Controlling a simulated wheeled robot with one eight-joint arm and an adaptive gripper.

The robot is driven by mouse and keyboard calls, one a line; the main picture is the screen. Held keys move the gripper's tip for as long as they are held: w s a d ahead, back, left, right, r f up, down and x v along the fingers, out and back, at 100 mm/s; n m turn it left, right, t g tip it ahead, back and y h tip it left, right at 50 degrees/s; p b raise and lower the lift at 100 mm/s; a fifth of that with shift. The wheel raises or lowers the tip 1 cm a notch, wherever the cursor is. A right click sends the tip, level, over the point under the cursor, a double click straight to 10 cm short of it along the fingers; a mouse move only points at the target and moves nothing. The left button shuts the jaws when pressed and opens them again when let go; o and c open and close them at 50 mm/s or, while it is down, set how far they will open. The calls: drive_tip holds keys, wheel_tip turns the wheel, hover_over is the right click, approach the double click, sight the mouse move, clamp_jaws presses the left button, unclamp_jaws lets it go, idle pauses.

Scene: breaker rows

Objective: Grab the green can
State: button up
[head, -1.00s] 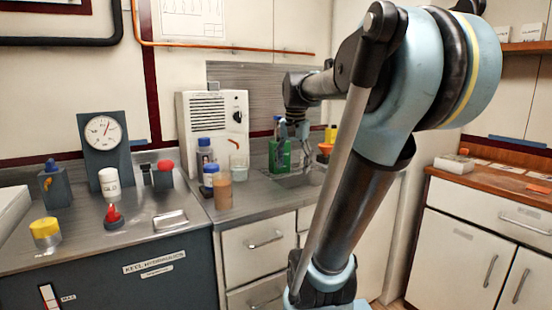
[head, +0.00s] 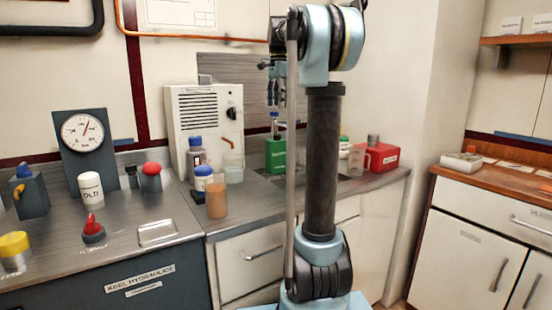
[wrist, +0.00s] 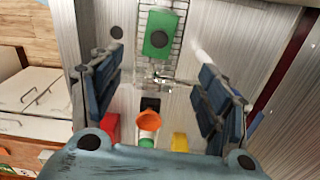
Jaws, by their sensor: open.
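The green can (head: 276,152) stands upright on the steel counter in the head view, partly behind my arm, with a dark spout or cap on top. In the wrist view the green can (wrist: 160,35) shows from above, at the top middle, beyond the fingertips. My gripper (head: 274,93) is above the green can in the head view, pointing down and apart from it. In the wrist view my gripper (wrist: 162,78) has its fingers spread wide with nothing between them gripped.
A red can (head: 375,158) stands on the right of the counter. An orange funnel (wrist: 149,121) and a yellow item (wrist: 180,142) are below the can in the wrist view. Bottles and an orange jar (head: 217,198) stand left of the green can, before a white vented box (head: 204,110).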

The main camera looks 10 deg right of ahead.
sight(277, 142)
drive_tip(key=f, duration=1.6)
drive_tip(key=shift+s+a+f, duration=0.15)
drive_tip(key=shift+a+f, duration=0.05)
drive_tip(key=shift+f, duration=0.2)
drive_tip(key=shift+c, duration=0.3)
clamp_jaws()
